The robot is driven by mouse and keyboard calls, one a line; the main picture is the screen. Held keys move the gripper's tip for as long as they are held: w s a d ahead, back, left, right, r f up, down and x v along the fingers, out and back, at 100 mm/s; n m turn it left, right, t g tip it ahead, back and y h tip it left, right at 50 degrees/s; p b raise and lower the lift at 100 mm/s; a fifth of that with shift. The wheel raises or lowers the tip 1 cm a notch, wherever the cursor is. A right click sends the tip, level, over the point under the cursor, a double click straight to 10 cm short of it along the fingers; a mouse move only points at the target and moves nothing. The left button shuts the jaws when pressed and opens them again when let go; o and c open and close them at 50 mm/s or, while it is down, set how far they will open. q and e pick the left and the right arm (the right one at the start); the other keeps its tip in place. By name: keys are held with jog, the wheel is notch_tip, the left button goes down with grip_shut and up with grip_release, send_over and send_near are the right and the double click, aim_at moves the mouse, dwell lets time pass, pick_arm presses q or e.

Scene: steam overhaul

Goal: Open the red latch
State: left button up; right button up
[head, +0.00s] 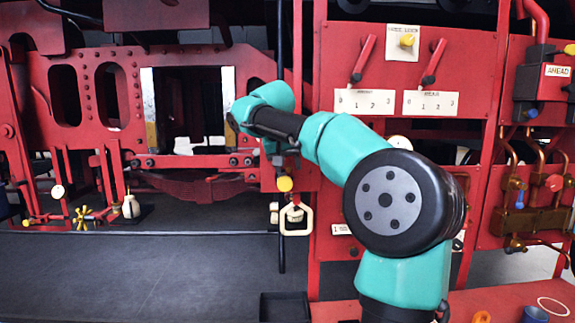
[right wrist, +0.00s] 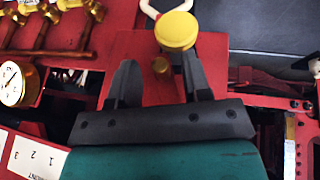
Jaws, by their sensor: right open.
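No part is clearly marked as the red latch, and I cannot tell for sure which one it is. My right gripper (right wrist: 156,62) is open in the right wrist view, its two dark fingers over a red panel (right wrist: 140,45). A round yellow knob (right wrist: 176,30) overlaps the right finger's tip; contact cannot be told. In the head view a yellow knob (head: 285,184) sits below my right wrist, above a cream triangular handle (head: 295,219). My right fingers are mostly hidden there. My left gripper is out of view.
Two red levers, left (head: 363,60) and right (head: 433,63), stand above numbered plates on the red panel. Copper pipes and valves (head: 520,190) crowd the right side. A gauge (right wrist: 11,83) shows at the wrist view's left.

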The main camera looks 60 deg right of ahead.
jog(key=shift+c, duration=0.4)
grip_shut()
jog(key=shift+g, duration=0.3)
jog(key=g+h, duration=0.2)
jog(key=n+g+h, duration=0.1)
jog(key=g, duration=0.1)
jog(key=shift+s+d+r, duration=0.1)
jog(key=shift+s+r, duration=0.05)
jog(key=shift+r, duration=0.1)
jog(key=g+h, duration=0.1)
jog(key=n+g+h, duration=0.1)
jog(key=g+h, duration=0.1)
jog(key=h, duration=0.1)
jog(key=shift+r+n+g, duration=0.3)
jog(key=shift+g, duration=0.1)
jog(key=shift+o, duration=0.4)
grip_release()
